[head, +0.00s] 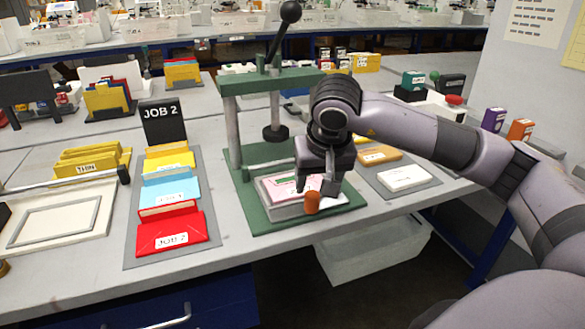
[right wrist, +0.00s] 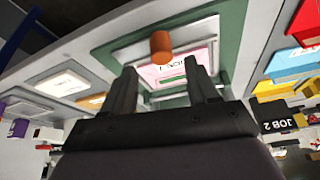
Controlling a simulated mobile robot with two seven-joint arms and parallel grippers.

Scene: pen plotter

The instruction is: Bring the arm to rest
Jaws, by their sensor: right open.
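My right arm (head: 403,122) reaches in from the right over the table. My right gripper (head: 317,187) points down over the base of a green press (head: 252,215). Its two fingers are apart, and the right wrist view shows the open gap between them (right wrist: 163,80) with nothing held. An orange-brown cylinder (head: 312,203) stands just in front of the fingers, and it also shows beyond the fingertips in the right wrist view (right wrist: 161,47). Behind the fingers a pink labelled sheet (head: 275,189) lies in a pale tray, partly hidden. My left gripper is not in view.
The press lever with its black knob (head: 290,12) rises behind the gripper. Red, blue and yellow folders (head: 171,232) lie on a grey mat to the left. A grey mat with labelled blocks (head: 404,178) lies to the right. A pale bin (head: 375,250) is below the table edge.

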